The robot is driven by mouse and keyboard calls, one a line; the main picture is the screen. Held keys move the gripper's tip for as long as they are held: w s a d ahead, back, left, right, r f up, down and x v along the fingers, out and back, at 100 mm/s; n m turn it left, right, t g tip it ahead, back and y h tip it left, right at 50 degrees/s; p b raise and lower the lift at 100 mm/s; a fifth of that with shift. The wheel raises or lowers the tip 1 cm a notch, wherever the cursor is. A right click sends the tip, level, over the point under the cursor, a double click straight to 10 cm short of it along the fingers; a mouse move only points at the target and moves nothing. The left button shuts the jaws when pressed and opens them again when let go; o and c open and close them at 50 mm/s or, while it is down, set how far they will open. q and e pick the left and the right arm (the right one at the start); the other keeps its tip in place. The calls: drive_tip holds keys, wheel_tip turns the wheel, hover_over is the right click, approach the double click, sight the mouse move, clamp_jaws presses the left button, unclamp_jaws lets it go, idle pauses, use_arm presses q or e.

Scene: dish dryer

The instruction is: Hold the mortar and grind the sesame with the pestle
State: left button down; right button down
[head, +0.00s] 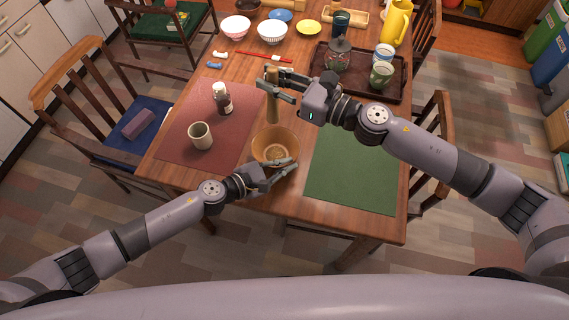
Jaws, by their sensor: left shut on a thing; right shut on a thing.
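The mortar (262,137) is a round orange-brown bowl at the front middle of the table, between the red and green mats. A small pale patch, perhaps the sesame (276,152), shows on its inside bottom. My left gripper (292,162) is shut on the mortar's near right rim. My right gripper (277,85) is shut on the wooden pestle (273,108) near its upper part. The pestle stands nearly upright, with its lower end above or at the far side of the mortar; I cannot tell whether it touches.
The green mat (350,180) at the right is bare. A dark tray (393,93) with cups and a jar (338,55) lies behind my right arm.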

drive_tip(key=shift+f, duration=0.1)
idle(0.4)
wheel_tip(320, 180, down, 15)
drive_tip(key=w+a+h, duration=0.1)
drive_tip(key=shift+a+r+g, duration=0.15)
drive_tip(key=shift+r+g, duration=0.05)
drive_tip(key=shift+g, duration=0.2)
idle(0.5)
drive_tip(key=c, duration=2)
unclamp_jaws()
clamp_jaws()
drive_tip(key=shift+w+f, duration=0.1)
drive_tip(key=shift+f, duration=0.5)
